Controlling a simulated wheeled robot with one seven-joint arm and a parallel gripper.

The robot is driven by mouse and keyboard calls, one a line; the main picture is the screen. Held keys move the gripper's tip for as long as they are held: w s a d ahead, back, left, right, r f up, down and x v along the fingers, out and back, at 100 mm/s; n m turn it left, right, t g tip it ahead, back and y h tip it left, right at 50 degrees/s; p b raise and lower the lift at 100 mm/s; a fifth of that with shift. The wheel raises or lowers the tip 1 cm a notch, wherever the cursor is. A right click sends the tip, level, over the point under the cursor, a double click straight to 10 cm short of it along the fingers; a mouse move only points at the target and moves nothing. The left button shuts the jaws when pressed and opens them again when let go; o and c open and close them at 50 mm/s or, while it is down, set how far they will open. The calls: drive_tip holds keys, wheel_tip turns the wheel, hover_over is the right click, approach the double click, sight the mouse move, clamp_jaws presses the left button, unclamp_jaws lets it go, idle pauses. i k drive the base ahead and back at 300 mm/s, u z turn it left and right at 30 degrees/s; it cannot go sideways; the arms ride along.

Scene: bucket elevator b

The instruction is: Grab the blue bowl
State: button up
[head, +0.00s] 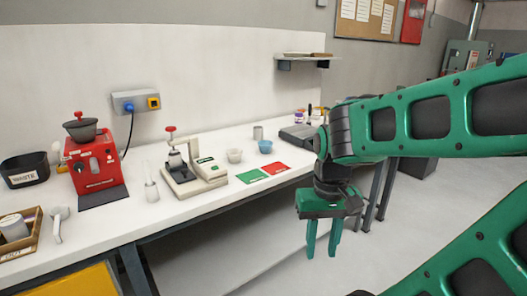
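The blue bowl (265,147) is small and stands upright on the white workbench (130,222). It is behind the green and red cards, just right of a whitish bowl (235,156). My green gripper (321,252) hangs in front of the bench's edge, to the right of and lower in the picture than the blue bowl, well apart from it. Its two fingers point down with a narrow gap between them, and nothing shows between them.
A green card (252,176) and a red card (276,168) lie before the bowls. A press-like device (195,172) stands to their left, a red grinder (96,165) farther left. A grey cylinder (258,132) and a dark case (299,137) are behind and right. A wall shelf (305,63) is above.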

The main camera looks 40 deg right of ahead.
sight(265, 147)
drive_tip(key=u, duration=1.6)
drive_tip(key=k, duration=1.1)
drive_tip(key=z, duration=1.7)
drive_tip(key=i, duration=0.9)
